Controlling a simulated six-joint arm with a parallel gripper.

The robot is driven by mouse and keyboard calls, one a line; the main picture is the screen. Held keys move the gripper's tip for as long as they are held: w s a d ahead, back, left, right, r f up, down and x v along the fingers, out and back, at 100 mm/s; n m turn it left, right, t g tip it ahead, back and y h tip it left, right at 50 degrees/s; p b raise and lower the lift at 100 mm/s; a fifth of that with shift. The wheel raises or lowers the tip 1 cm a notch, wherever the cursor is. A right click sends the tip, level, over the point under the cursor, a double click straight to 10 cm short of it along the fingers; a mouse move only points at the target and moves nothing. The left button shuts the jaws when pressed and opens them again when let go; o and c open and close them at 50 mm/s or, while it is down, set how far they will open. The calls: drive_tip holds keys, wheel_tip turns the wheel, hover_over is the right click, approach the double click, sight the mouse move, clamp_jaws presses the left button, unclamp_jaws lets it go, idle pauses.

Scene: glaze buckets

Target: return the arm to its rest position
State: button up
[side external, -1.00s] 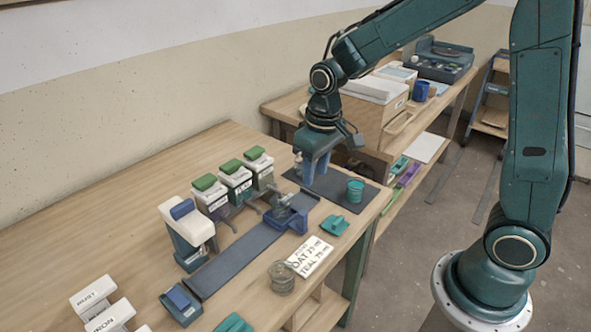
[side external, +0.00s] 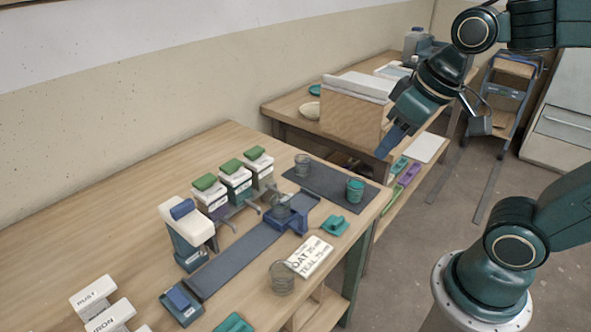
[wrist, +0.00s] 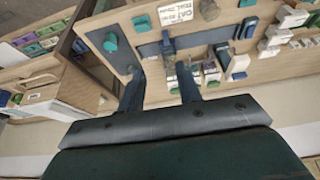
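My gripper (side external: 386,150) is raised off the bench, past its right end, and points down to the left. In the wrist view its two fingers (wrist: 160,70) are spread apart with nothing held between them. A clear jar (side external: 302,166) and a teal jar (side external: 355,190) stand upright on the dark mat (side external: 325,186), apart from my gripper. Another clear container (side external: 281,207) is at the blue stand on the rail, and one more (side external: 282,278) stands near the bench's front edge.
Green-topped dispensers (side external: 237,178) line the back of the rail (side external: 235,262). A lettered card (side external: 309,257) lies at the front. A second table with a wooden box (side external: 350,112) stands behind my gripper. A trolley (side external: 507,90) stands at the back right; open floor lies before it.

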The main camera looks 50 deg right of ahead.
drive_tip(key=shift+t, duration=0.5)
drive_tip(key=shift+s+r, duration=0.15)
drive_tip(key=shift+s, duration=0.95)
drive_tip(key=shift+s+r, duration=0.15)
drive_tip(key=shift+s, duration=0.95)
